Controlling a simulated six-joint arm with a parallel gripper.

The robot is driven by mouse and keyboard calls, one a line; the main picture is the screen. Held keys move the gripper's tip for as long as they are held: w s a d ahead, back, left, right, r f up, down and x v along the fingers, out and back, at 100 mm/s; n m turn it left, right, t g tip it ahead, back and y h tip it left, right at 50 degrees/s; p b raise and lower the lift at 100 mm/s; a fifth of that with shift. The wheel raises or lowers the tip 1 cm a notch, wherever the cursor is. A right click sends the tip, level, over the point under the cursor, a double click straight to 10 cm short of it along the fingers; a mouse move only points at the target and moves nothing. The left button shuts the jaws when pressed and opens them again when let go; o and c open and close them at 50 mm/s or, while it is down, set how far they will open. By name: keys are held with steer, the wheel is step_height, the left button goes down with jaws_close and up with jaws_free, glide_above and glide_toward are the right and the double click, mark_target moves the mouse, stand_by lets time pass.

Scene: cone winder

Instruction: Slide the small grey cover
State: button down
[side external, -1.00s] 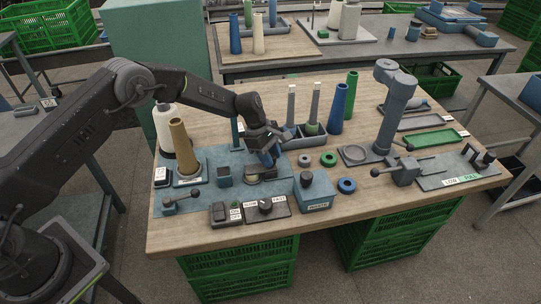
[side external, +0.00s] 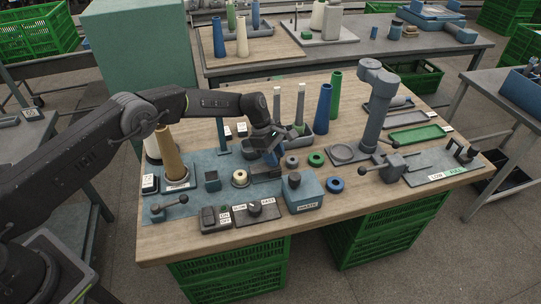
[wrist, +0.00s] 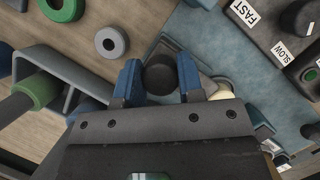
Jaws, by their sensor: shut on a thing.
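The small grey cover (side external: 266,174) lies on the blue-grey plate (side external: 224,195) of the winder. In the wrist view its dark round knob (wrist: 160,74) stands between the two blue fingers of my gripper (wrist: 159,80). My gripper (side external: 271,157) is shut on this knob, low over the plate, and hides part of the cover. A cream round piece with a dark centre (side external: 240,178) lies uncovered just left of the cover. In the wrist view a bit of the cream piece (wrist: 221,94) shows beside the right finger.
A tan cone (side external: 171,156) stands at the left. A blue-grey box (side external: 303,193) with a dark knob is close at the right front. A grey ring (side external: 292,161) and a green ring (side external: 316,158) lie to the right. A switch panel (side external: 248,211) is in front.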

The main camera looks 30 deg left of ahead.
steer(key=shift+w+d+r, duration=0.1)
steer(key=shift+w+d, duration=0.05)
steer(key=shift+d, duration=0.05)
steer(key=c, duration=1.1)
jaws_free()
steer(key=o, duration=0.3)
steer(key=shift+o, duration=0.2)
steer(key=v, duration=1.3)
steer(key=shift+a+r, duration=0.25)
